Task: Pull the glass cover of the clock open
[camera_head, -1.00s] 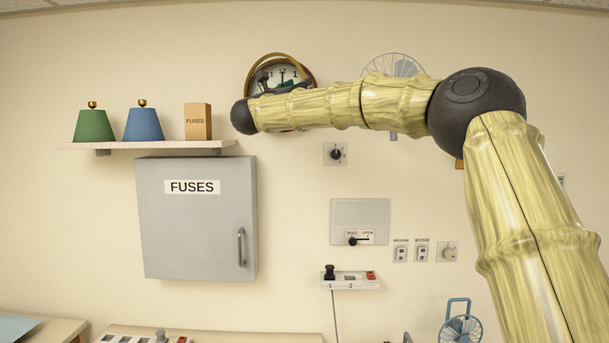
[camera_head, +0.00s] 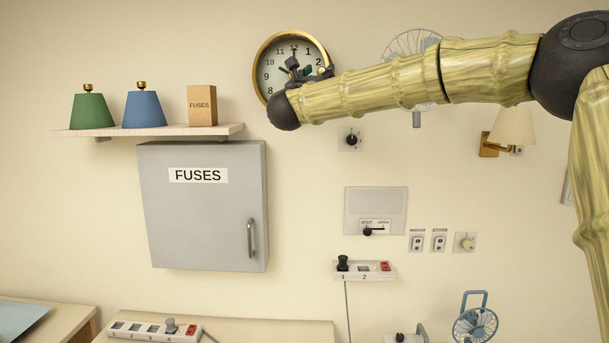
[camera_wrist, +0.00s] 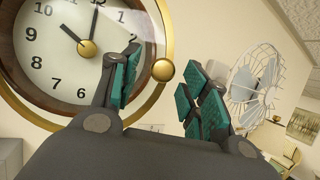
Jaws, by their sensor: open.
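The round wall clock (camera_head: 272,68) has a white face, black numerals and a brass ring around its glass cover (camera_head: 259,58). In the wrist view the clock face (camera_wrist: 60,45) fills the upper left, and dark wood shows inside the brass ring. I cannot tell whether the cover stands slightly ajar. A round brass knob (camera_wrist: 163,70) sits on the ring's right side. My gripper (camera_wrist: 160,85) is open, with teal pads; the knob appears between its fingertips, one finger overlapping the clock and the other to its right. In the head view my gripper (camera_head: 305,72) covers the clock's lower right.
A shelf (camera_head: 160,131) with two lampshades and a fuse box hangs left of the clock. A grey fuse cabinet (camera_head: 205,215) is below. A wire fan (camera_wrist: 255,85) is right of the clock, and a wall lamp (camera_head: 512,127) farther right. Switches line the wall below.

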